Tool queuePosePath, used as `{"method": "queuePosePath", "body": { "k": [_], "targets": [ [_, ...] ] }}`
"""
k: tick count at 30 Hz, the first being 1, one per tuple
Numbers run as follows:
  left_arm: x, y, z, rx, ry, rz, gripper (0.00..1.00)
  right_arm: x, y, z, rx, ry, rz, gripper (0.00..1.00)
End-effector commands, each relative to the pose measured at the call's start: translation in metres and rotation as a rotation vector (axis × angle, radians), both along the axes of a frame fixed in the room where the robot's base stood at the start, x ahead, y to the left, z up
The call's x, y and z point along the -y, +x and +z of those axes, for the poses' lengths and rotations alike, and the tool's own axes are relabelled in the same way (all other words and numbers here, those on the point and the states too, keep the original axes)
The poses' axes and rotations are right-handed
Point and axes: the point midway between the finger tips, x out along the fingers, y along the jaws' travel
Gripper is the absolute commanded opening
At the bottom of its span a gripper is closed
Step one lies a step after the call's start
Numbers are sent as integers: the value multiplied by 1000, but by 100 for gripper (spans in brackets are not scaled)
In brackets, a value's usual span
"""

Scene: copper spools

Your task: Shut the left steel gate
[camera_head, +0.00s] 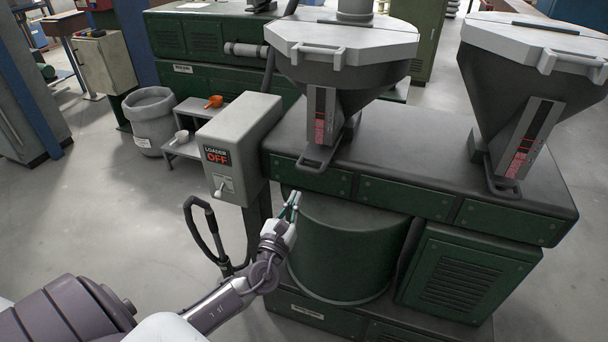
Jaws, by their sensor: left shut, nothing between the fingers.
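The left steel gate (317,160) is a flat dark plate with a loop handle, at the foot of the left hopper (340,75). Its handle sticks out toward me over the front edge of the green machine top. How far the plate sits inside the hopper outlet is hidden. My left gripper (294,200) is shut and empty, with thin greenish fingers pointing up. In the picture it is below and left of the gate handle, in front of the green drum, and apart from the handle. My right gripper is not in view.
A grey box (236,150) marked "LOADER OFF" with a small lever stands left of the gate. The right hopper (525,85) has a similar gate (503,186). A grey bin (152,118) stands behind left. Floor at left is clear.

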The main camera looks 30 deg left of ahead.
Motion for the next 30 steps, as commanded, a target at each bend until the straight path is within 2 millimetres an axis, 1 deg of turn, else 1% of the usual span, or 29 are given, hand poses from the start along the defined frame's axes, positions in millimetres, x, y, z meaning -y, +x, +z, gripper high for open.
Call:
{"method": "queuePosePath", "body": {
  "k": [1,3,6,10,15,25,28,30],
  "targets": [
    [-3,12,7,2,0,2,0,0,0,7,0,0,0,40],
    [-6,26,9,2,-1,2,0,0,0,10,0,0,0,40],
    [-10,42,12,1,-1,1,0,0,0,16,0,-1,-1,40],
    [-14,58,13,-1,-1,1,0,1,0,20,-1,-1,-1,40],
    [-16,67,14,-1,-4,0,0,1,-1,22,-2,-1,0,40],
    [-17,68,13,-1,-3,-1,0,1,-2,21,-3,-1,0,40],
    [-18,73,11,1,-3,0,0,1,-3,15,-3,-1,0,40],
    [-20,83,9,2,-4,1,0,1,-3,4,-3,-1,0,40]
  ]
}}
